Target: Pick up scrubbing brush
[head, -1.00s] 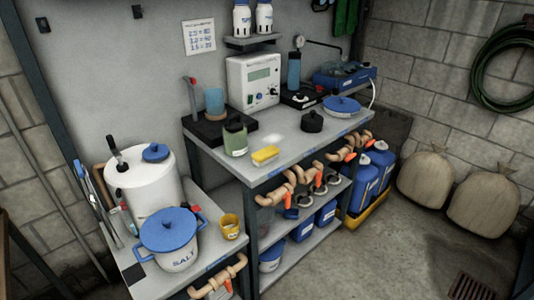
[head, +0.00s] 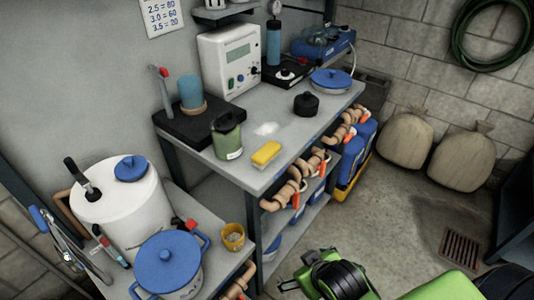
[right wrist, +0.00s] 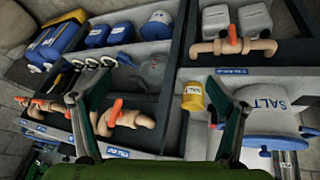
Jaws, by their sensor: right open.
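The scrubbing brush appears to be the yellow block (head: 266,154) with a pale lower side. It lies near the front edge of the grey upper table (head: 290,135) in the head view, beside a green jar. I cannot make it out in the right wrist view. My right arm comes in at the bottom of the head view, in front of the table and apart from the brush. In the right wrist view my right gripper (right wrist: 160,112) has its two dark fingers spread, with nothing between them. My left gripper is not in view.
The lower bench at left holds a blue-lidded salt pot (head: 167,263) and a yellow cup (head: 233,237). Tan pipes with red valves (head: 297,180) run along the table front.

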